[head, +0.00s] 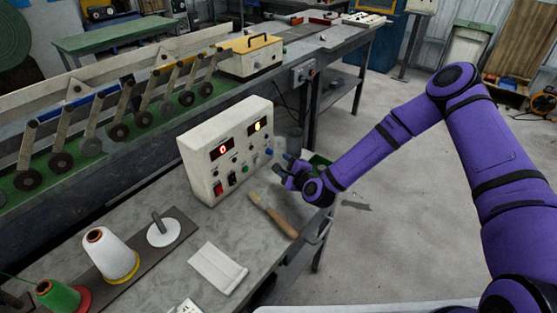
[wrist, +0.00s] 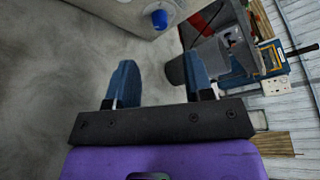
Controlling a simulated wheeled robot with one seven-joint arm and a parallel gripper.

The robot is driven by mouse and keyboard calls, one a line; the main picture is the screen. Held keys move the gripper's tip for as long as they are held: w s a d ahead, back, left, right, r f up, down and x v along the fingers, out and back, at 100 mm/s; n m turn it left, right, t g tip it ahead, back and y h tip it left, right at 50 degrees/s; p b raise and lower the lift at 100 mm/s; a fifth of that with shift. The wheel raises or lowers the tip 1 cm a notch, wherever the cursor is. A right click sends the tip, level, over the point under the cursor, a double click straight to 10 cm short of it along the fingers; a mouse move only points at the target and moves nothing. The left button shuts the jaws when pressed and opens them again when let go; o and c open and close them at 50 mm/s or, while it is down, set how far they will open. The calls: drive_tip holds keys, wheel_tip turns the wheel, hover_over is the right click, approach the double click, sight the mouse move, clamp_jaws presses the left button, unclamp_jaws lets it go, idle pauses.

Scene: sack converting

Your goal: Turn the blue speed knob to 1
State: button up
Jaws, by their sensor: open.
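The blue speed knob (head: 269,151) is on the lower right of the front panel of the pale control box (head: 203,178). In the wrist view the blue knob (wrist: 159,18) shows at the top, on a light round dial; its setting is too small to read. My gripper (head: 283,165) is in front of the box's right end, close to the knob but apart from it. In the wrist view my gripper (wrist: 160,75) is open, its two blue fingers spread and nothing between them. The knob lies beyond the fingertips, roughly centred between them.
The box has a red display (head: 223,148) reading 0 and a yellow one (head: 257,127), perhaps 6. A wooden-handled brush (head: 278,219) lies on the bench in front. A white thread cone (head: 110,255) stands left.

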drive_tip(key=shift+v, duration=1.3)
drive_tip(key=shift+r, duration=0.1)
drive_tip(key=shift+w+d+r+n, duration=0.1)
drive_tip(key=shift+r+n, duration=0.15)
drive_tip(key=shift+n, duration=0.15)
drive_tip(key=s+d+r+n+g+h, duration=0.1)
drive_tip(key=d+r+n+g+h, duration=0.15)
drive_tip(key=d+r+n, duration=0.6)
drive_tip(key=s+d+r+n+g+h, duration=0.1)
drive_tip(key=d+r+n+g+h, duration=0.3)
drive_tip(key=r, duration=0.7)
drive_tip(key=s+d+r+n, duration=0.3)
drive_tip(key=s+d+r, duration=0.4)
drive_tip(key=s+r, duration=0.45)
drive_tip(key=s+d+r, duration=0.2)
drive_tip(key=s+r, duration=0.1)
drive_tip(key=s, duration=0.4)
drive_tip(key=s+d+r+n+g+h, duration=0.1)
drive_tip(key=s+d+r, duration=0.1)
drive_tip(key=s+r, duration=0.2)
drive_tip(key=s+d+r+g, duration=0.1)
drive_tip(key=s+d+r, duration=0.2)
drive_tip(key=s, duration=0.8)
drive_tip(key=shift+r+n+h, duration=0.35)
drive_tip(key=shift+r, duration=0.35)
